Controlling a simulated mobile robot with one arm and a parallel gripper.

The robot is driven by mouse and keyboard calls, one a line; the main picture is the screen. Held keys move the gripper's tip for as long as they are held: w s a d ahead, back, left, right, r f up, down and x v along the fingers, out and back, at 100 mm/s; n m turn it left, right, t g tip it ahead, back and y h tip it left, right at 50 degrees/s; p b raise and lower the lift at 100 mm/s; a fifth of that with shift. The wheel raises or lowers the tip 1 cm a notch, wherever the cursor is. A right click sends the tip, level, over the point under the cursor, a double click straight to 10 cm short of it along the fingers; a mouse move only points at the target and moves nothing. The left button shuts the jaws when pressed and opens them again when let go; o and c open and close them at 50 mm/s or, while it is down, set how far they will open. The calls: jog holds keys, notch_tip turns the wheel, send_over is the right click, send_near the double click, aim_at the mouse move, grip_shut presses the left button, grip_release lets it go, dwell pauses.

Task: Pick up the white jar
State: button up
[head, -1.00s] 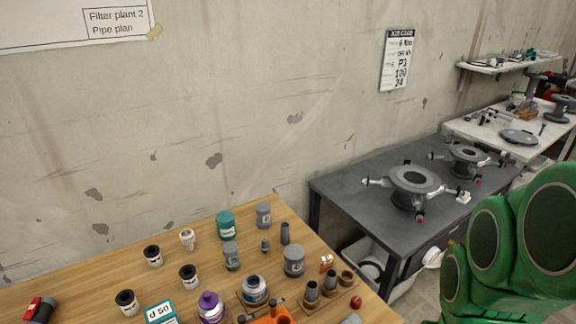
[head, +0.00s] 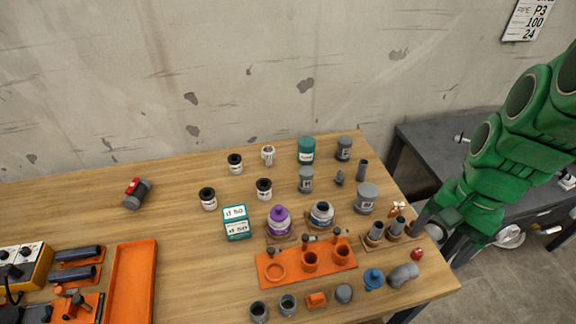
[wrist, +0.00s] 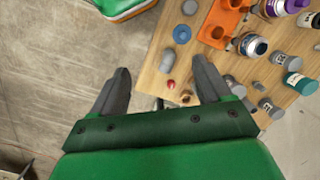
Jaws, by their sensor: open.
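Several small white jars with black tops stand on the wooden table in the head view: one at the back (head: 235,164), one at the left (head: 208,199) and one in the middle (head: 264,189). A larger open jar with a white and blue body (head: 321,214) stands right of the purple bottle (head: 279,219); it also shows in the wrist view (wrist: 252,45). I cannot tell which one is meant. My gripper (wrist: 160,70) is open and empty, its fingers apart near the table's right edge, away from all these jars.
An orange holder (head: 262,264) stands in front of the jars. A teal d 50 box (head: 236,222), grey containers (head: 366,198) and a red ball (head: 417,254) are nearby. The table's left middle is mostly clear. A grey bench (head: 420,140) stands at the right.

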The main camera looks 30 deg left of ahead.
jog(key=w+a+f+m, duration=0.2)
jog(key=w+a+f, duration=0.1)
jog(key=w+a, duration=0.75)
jog(key=m+g+y, duration=0.1)
jog(key=m+y, duration=0.2)
jog(key=m, duration=0.3)
send_over(264, 190)
jog(key=w+d, duration=0.1)
jog(key=w, duration=0.2)
notch_tip(264, 190, down, 18)
jog(key=shift+h, duration=0.3)
jog(key=shift+x, duration=3.4)
jog(key=shift+w+a, duration=0.1)
jog(key=shift+w, duration=0.05)
jog(key=shift+c, duration=0.3)
jog(key=c, duration=1)
jog(key=shift+r, duration=0.15)
